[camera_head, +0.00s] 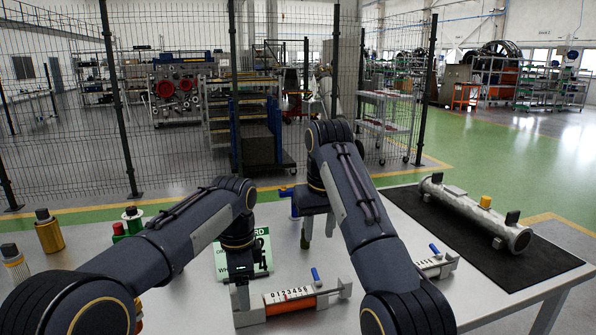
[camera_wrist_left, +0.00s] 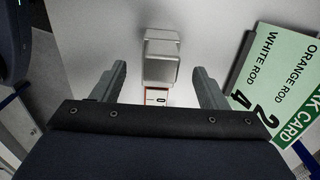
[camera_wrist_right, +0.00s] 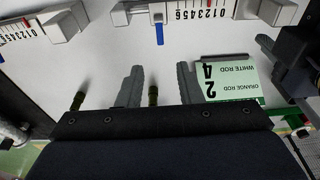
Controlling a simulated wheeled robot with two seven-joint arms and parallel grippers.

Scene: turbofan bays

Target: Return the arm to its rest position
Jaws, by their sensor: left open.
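My left gripper (camera_head: 240,295) hangs over the left end block of the orange-rod scale fixture (camera_head: 290,301). In the left wrist view its two fingers (camera_wrist_left: 160,85) are apart, with the grey end block (camera_wrist_left: 161,58) showing between them, not visibly gripped. My right gripper (camera_head: 309,232) points down over the table's far side. In the right wrist view its fingers (camera_wrist_right: 158,85) are apart; a small dark peg (camera_wrist_right: 153,95) shows between them, and I cannot tell how far below. Both arms reach forward over the table.
A green work card (camera_head: 243,258) stands behind the left gripper, reading orange rod 2, white rod 4. A second scale fixture (camera_head: 436,264) lies right. A metal cylinder (camera_head: 475,214) lies on a black mat (camera_head: 540,268). A wire fence (camera_head: 180,120) stands behind.

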